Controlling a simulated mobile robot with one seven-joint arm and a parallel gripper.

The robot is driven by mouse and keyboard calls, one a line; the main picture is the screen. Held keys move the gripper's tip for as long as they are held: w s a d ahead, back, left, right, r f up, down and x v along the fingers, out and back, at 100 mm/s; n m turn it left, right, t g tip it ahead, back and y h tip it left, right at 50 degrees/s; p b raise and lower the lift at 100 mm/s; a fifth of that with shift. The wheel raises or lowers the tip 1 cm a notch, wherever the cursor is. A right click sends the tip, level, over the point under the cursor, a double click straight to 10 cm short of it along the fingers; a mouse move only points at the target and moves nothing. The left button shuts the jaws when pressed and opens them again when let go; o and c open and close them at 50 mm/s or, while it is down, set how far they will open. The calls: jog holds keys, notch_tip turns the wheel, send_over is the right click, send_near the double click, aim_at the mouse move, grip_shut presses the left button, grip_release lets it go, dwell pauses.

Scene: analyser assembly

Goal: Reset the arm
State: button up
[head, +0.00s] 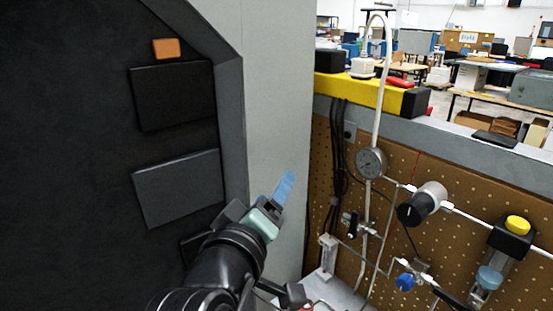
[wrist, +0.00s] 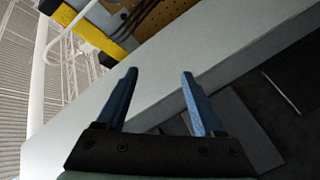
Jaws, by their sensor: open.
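My gripper (head: 283,188) is raised in front of a pale grey upright panel, at the lower middle of the head view. Its blue fingers point up and to the right. In the wrist view my gripper (wrist: 158,90) shows two blue fingers spread well apart with nothing between them. The pale panel (wrist: 90,110) lies behind the fingers there. My dark arm runs down to the bottom edge of the head view.
A black cabinet face with dark panels (head: 175,95) and an orange block (head: 166,48) fills the left. A brown pegboard (head: 400,225) on the right carries a gauge (head: 371,162), pipes and valves. Tables stand far behind. A yellow beam (head: 365,91) tops the pegboard.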

jog(key=s+r+m+t+y+p, duration=0.1)
jog(key=s+r, duration=0.4)
jog(key=r, duration=0.5)
jog(key=s+r+m+t+y+p, duration=0.1)
jog(key=s+r+m+t+y, duration=0.1)
jog(key=s+r+t, duration=0.4)
jog(key=s+r+m+t+y+p, duration=0.1)
jog(key=s+r+m+t, duration=0.2)
jog(key=r, duration=1.2)
jog(key=s+t, duration=0.1)
jog(key=s, duration=0.1)
jog(key=shift+s+d+r+m+y, duration=0.3)
jog(key=shift+s+d+r+m, duration=0.05)
jog(key=shift+d+m, duration=0.05)
jog(key=shift+f, duration=0.15)
